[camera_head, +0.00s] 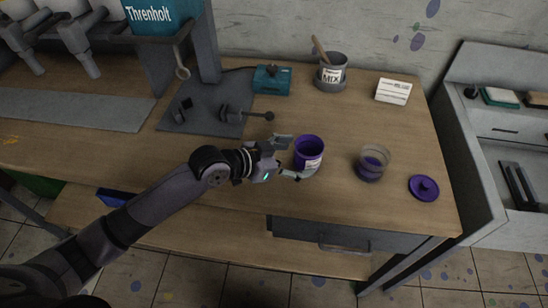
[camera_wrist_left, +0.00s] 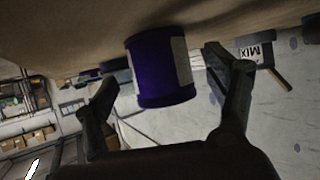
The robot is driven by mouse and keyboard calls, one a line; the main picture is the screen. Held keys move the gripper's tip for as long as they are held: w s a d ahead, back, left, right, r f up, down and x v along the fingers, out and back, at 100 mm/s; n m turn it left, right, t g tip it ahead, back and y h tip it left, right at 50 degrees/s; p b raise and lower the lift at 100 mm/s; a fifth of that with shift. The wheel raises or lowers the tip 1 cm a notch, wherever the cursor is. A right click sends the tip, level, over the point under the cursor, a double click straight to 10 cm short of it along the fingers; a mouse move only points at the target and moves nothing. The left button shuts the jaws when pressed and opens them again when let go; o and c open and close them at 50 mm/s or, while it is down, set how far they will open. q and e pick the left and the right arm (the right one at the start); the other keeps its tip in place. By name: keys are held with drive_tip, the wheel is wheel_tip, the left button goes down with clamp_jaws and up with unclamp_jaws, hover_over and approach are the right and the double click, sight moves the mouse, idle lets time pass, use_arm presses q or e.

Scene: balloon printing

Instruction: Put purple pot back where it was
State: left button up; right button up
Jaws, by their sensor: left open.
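The purple pot (camera_head: 308,153) stands upright and lidless on the wooden table, with a pale label on its side. In the left wrist view the purple pot (camera_wrist_left: 160,68) appears upside down, between and ahead of the two fingers. My left gripper (camera_head: 287,158) is open at the pot's left side; its fingers (camera_wrist_left: 168,88) are spread wider than the pot. Whether a finger touches the pot I cannot tell. A purple lid (camera_head: 424,187) with a knob lies at the table's right. My right gripper is not in view.
A clear cup with purple contents (camera_head: 372,163) stands right of the pot. Behind are a MIX pot (camera_head: 332,72) with a stick, a teal box (camera_head: 271,80) and a white box (camera_head: 393,91). A dark machine (camera_head: 205,115) stands back left. A sink unit (camera_head: 500,130) is at right.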

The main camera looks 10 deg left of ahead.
use_arm(q)
drive_tip(key=b+v, duration=0.1)
drive_tip(key=v, duration=0.8)
drive_tip(key=shift+s+a+r, duration=0.1)
drive_tip(key=shift+s+a, duration=0.15)
